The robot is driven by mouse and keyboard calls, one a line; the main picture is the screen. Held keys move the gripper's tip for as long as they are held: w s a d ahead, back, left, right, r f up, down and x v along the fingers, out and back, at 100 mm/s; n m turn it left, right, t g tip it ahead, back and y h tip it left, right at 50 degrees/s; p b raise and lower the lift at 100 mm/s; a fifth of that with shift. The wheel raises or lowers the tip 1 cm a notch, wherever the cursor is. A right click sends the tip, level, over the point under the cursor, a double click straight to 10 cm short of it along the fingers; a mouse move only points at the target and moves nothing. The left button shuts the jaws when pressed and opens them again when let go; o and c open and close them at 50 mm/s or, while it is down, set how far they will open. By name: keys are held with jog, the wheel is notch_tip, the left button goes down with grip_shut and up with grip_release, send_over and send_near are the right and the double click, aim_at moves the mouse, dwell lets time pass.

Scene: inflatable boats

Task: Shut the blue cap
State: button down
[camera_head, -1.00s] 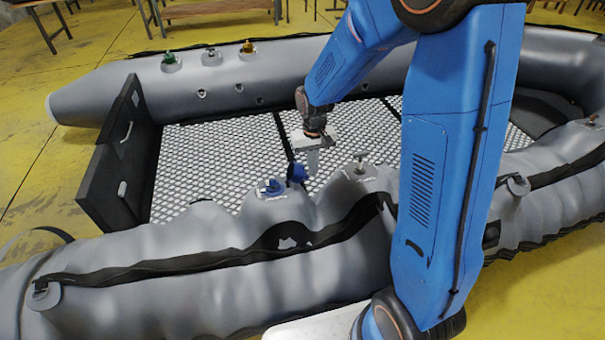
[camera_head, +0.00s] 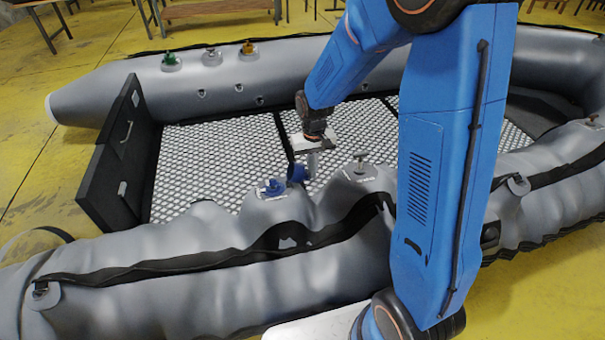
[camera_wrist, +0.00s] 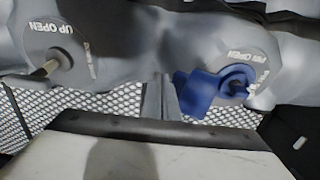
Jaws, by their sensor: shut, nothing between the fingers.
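The blue cap (camera_head: 296,173) stands open to the right of its blue valve (camera_head: 272,187) on the near tube of the grey boat. In the wrist view the blue cap (camera_wrist: 197,93) hangs beside the valve (camera_wrist: 236,84), on its left. My gripper (camera_head: 313,172) is shut and empty, just right of the cap. In the wrist view the closed fingertips (camera_wrist: 160,92) are close to the cap's left edge. I cannot tell whether they touch it.
A grey valve (camera_head: 361,166) sits on the same tube to the right; it also shows in the wrist view (camera_wrist: 50,60). A green valve (camera_head: 170,60) and an orange valve (camera_head: 247,47) are on the far tube. A black board (camera_head: 118,150) stands upright at the left.

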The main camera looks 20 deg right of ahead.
jog(key=shift+s+f, duration=0.1)
jog(key=shift+f, duration=0.95)
